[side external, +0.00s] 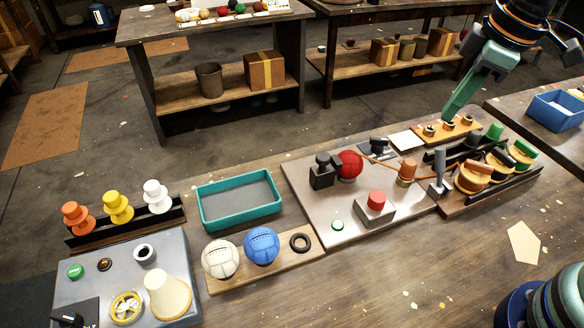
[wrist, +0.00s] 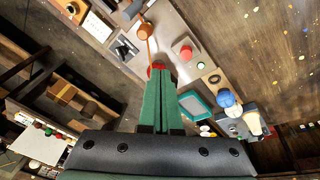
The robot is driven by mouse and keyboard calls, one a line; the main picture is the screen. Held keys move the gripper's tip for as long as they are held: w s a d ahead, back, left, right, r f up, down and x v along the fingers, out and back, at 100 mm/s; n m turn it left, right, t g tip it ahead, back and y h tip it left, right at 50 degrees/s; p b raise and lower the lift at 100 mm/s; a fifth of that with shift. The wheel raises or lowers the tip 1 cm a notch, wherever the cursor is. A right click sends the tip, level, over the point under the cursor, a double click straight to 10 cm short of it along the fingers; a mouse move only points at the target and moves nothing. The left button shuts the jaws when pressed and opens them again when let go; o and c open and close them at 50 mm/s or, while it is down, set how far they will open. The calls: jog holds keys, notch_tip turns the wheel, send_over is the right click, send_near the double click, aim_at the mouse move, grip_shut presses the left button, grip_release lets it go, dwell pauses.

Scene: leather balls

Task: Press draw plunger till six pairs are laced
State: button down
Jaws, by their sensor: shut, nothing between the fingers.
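My gripper (side external: 449,115) is shut and empty, raised above the right part of the bench near the small wooden rack. In the wrist view its green fingers (wrist: 163,72) lie together. A red plunger (side external: 376,199) stands on a grey block on the light plate; it also shows in the wrist view (wrist: 186,50), apart from my fingers. A red ball (side external: 349,164) sits against a black clamp (side external: 323,171); my fingertips partly hide it in the wrist view. An orange lace runs from the ball to a copper-coloured post (side external: 407,168). A green lamp (side external: 338,225) is on the plate. Lacing pairs cannot be counted.
A grey upright lever (side external: 440,174) and a spool rack (side external: 485,178) stand right of the plate. A teal tray (side external: 239,201), white ball (side external: 221,259), blue ball (side external: 262,246) and black ring (side external: 300,243) lie left.

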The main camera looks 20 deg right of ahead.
aim_at(379, 197)
jog(key=w+a+f+n+g, duration=0.2)
jog(key=a+f+n+g, duration=0.1)
jog(key=a+n, duration=0.5)
jog(key=shift+f+n+h, duration=0.15)
jog(key=shift+n+h, duration=0.15)
jog(key=shift+n, duration=0.4)
jog(key=shift+w+d+f, duration=0.1)
notch_tip(379, 197, down, 14)
jog(key=shift+r, duration=0.1)
